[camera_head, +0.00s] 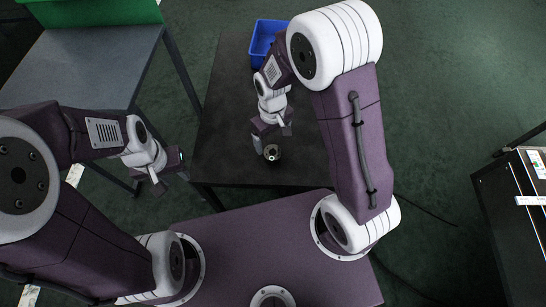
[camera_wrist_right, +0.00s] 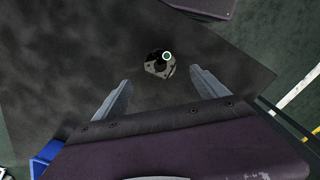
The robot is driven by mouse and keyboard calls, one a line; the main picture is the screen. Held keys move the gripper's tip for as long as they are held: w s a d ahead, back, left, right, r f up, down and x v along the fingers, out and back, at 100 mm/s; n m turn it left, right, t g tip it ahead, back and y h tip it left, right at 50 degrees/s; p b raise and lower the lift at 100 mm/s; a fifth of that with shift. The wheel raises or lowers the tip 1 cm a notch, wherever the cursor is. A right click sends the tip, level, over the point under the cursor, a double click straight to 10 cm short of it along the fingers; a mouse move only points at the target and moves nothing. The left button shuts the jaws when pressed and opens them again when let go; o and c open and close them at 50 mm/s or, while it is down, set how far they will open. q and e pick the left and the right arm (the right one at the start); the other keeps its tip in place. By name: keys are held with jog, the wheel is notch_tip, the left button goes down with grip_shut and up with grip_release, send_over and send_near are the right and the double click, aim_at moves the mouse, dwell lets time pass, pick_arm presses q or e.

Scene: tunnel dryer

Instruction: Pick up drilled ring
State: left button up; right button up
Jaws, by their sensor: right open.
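The drilled ring (camera_head: 272,153) is a small dark round piece with a bright spot, on the dark table (camera_head: 228,120) near its front edge. It also shows in the right wrist view (camera_wrist_right: 157,70), with a pale circle at its top edge. My right gripper (camera_head: 272,139) is open above the table, close to the ring. In the right wrist view its two fingers (camera_wrist_right: 160,80) stand wide apart, with the ring beyond the gap between them and nothing held. My left gripper (camera_head: 170,182) looks open and empty, left of the table.
A blue bin (camera_head: 262,38) stands at the back of the dark table, partly behind my right arm. A grey table (camera_head: 85,68) with a green item (camera_head: 95,11) is at the back left. A dark cabinet (camera_head: 510,215) stands at the far right. The tabletop around the ring is clear.

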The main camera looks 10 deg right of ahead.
aim_at(273, 152)
notch_tip(273, 152, down, 3)
jog(key=shift+a+f+b, duration=0.1)
jog(key=shift+f+b, duration=0.05)
jog(key=shift+b, duration=0.35)
notch_tip(273, 152, down, 5)
jog(key=shift+s+f+b, duration=0.15)
jog(key=shift+b, duration=1)
grip_shut()
